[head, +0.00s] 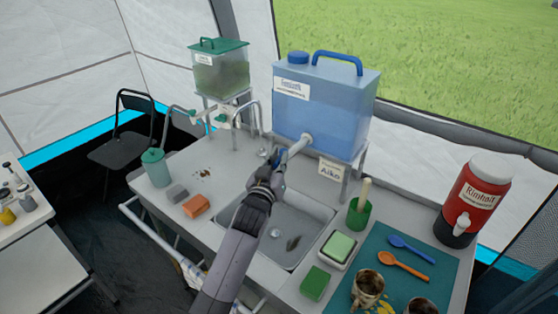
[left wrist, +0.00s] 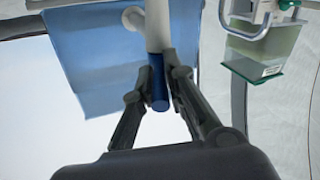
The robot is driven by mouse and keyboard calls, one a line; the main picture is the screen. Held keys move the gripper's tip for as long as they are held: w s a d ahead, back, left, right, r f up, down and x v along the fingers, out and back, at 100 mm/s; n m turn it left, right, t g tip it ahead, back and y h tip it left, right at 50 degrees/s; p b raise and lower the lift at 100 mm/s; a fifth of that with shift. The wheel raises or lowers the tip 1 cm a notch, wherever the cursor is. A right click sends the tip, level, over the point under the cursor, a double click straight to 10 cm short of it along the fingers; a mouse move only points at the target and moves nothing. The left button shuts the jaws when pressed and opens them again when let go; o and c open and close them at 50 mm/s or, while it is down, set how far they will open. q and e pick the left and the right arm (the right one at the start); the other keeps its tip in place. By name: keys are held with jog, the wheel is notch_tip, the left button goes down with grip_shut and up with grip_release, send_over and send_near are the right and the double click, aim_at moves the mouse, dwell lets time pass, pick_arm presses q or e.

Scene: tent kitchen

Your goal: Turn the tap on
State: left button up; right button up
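A large blue water container (head: 325,105) with a blue cap and handle stands raised at the back of the sink counter. Its white tap pipe (head: 299,145) sticks out low at the front, over the sink side. My left gripper (head: 274,166) is at the outer end of this pipe. In the left wrist view, the tap's blue end piece (left wrist: 158,92) lies between the fingertips of my left gripper (left wrist: 160,82), which close in on both its sides. The white pipe (left wrist: 157,30) runs on beyond it. My right gripper is not in view.
A metal sink (head: 300,240) lies below my left arm. A green-lidded tank (head: 219,72) and curved metal pipes stand to the left. A card reading "Aiko" (head: 331,170), a green cup (head: 358,214) and a red dispenser (head: 475,195) stand to the right.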

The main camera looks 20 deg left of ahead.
pick_arm(q)
jog(key=o, duration=0.4)
jog(key=shift+f, duration=0.1)
jog(key=shift+s, duration=0.1)
jog(key=shift+s+f, duration=0.1)
jog(key=shift+s, duration=0.25)
jog(key=s, duration=1.1)
